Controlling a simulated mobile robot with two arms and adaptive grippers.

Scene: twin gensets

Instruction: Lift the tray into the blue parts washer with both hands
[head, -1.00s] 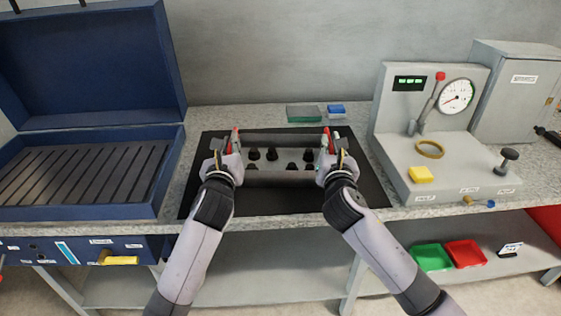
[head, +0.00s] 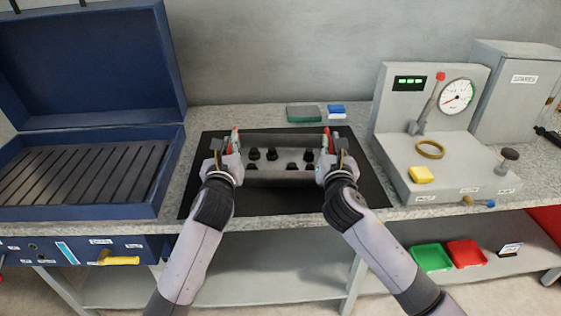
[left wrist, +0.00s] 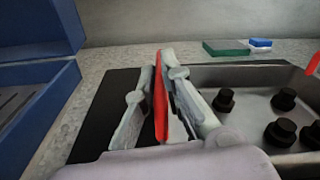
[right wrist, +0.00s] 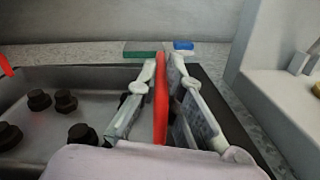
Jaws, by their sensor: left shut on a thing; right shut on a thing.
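The grey metal tray (head: 281,174) is over the black mat (head: 270,203) on the bench and holds several black knob-shaped parts (head: 271,154). My left gripper (head: 233,146) is shut on the tray's left red handle (left wrist: 160,95). My right gripper (head: 328,146) is shut on the right red handle (right wrist: 161,98). I cannot tell whether the tray's underside touches the mat. The blue parts washer (head: 85,212) stands at the left with its lid (head: 90,65) raised and a dark slatted rack (head: 80,175) inside.
A green block (head: 304,112) and a blue block (head: 336,109) lie behind the mat. The washer's side wall (head: 171,170) stands between its rack and the mat.

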